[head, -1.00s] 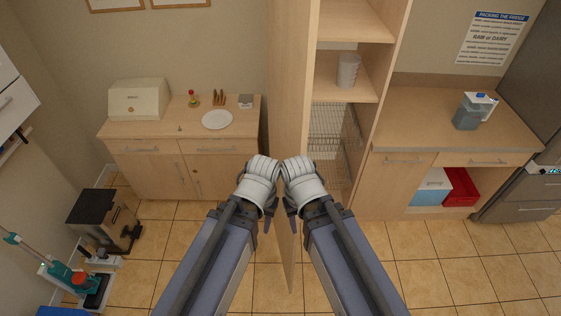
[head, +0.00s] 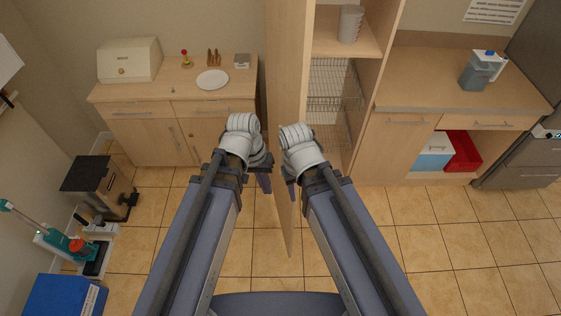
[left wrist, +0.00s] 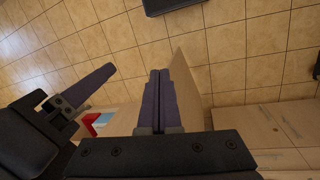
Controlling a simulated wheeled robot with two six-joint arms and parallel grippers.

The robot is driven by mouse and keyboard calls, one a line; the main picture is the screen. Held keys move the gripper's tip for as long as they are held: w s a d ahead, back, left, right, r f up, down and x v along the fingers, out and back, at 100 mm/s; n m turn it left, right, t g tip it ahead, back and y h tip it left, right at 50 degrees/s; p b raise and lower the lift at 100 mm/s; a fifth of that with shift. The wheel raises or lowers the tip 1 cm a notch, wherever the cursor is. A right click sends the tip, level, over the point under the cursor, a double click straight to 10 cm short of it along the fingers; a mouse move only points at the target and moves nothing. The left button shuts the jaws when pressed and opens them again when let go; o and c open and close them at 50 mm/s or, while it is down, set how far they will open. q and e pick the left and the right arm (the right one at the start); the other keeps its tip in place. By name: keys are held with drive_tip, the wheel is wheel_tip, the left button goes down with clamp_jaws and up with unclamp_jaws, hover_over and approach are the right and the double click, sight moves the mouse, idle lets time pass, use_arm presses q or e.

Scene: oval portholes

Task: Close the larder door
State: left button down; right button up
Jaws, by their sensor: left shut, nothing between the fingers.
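The larder is a tall pale-wood cabinet (head: 387,75) with open shelves, in the middle of the head view. Its door (head: 287,90) stands open, seen nearly edge-on, its lower part reaching down between my forearms. In the left wrist view the door (left wrist: 190,75) is a pale panel behind and right of my left fingers. My left gripper (head: 264,183) is shut and empty; its fingers show together in the left wrist view (left wrist: 157,100). Whether they touch the door I cannot tell. My right gripper (head: 291,192) is just right of the door; its jaw opening is unclear.
A counter with drawers (head: 150,140) stands left of the larder, with a bread bin (head: 130,60) and plate (head: 212,80). A counter (head: 450,95) with a jug (head: 480,72) stands right, a red bin (head: 462,152) beneath. A blue box (head: 65,295) is at lower left. Tiled floor is clear on the right.

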use_arm(q)
drive_tip(key=w+d+f+n+h+b, duration=0.15)
drive_tip(key=w+f+h+b, duration=0.25)
drive_tip(key=f+b, duration=0.4)
drive_tip(key=n+t+h+b, duration=0.4)
drive_tip(key=h+b, duration=0.7)
drive_tip(key=b, duration=1)
approach(281, 158)
drive_tip(key=w+a+f+t, duration=0.1)
drive_tip(key=w+a+f, duration=0.1)
drive_tip(key=a+f, duration=0.2)
drive_tip(key=shift+m, duration=0.45)
drive_tip(key=x, duration=1.4)
drive_tip(key=shift+s+d+r, duration=0.1)
use_arm(e)
wheel_tip(281, 158, down, 32)
drive_tip(key=shift+r, duration=0.15)
